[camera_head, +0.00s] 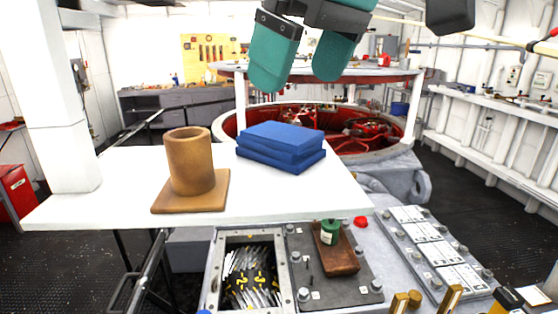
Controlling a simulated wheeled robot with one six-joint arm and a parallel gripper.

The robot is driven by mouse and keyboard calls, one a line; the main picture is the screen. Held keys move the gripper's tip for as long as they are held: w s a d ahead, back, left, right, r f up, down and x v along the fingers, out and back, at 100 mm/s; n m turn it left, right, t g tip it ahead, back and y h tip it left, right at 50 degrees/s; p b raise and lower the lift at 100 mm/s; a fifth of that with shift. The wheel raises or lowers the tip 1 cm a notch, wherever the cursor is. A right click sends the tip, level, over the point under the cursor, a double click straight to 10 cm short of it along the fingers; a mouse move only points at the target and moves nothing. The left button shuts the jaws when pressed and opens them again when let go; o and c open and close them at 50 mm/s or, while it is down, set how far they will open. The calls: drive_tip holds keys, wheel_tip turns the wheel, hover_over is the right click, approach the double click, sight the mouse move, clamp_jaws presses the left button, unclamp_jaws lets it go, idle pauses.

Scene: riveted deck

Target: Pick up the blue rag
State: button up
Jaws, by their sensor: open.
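The blue rag (281,146) is a folded, layered stack lying on the white table (120,175), right of the table's middle. My gripper (300,80) shows at the top of the view with two teal fingers spread apart. It is empty and appears above the rag. The fingers do not touch the rag, and the exact gap in depth is hard to tell. The whole top and front of the rag are visible.
A brown cylinder on a square base (190,168) stands left of the rag. A white post (58,100) rises at the table's left. In front are an open box of cables (213,280) and a wooden tray (340,262) with a green-topped item.

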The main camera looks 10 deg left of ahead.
sight(284, 133)
drive_tip(key=x, duration=0.3)
drive_tip(key=shift+d+p+x, duration=0.15)
drive_tip(key=shift+p+x, duration=0.35)
drive_tip(key=shift+x, duration=0.8)
drive_tip(key=shift+d+p+x, duration=0.15)
drive_tip(key=shift+p+x, duration=0.35)
drive_tip(key=shift+x, duration=0.85)
drive_tip(key=shift+s+f, duration=0.1)
drive_tip(key=shift+s, duration=0.05)
drive_tip(key=c, duration=1.1)
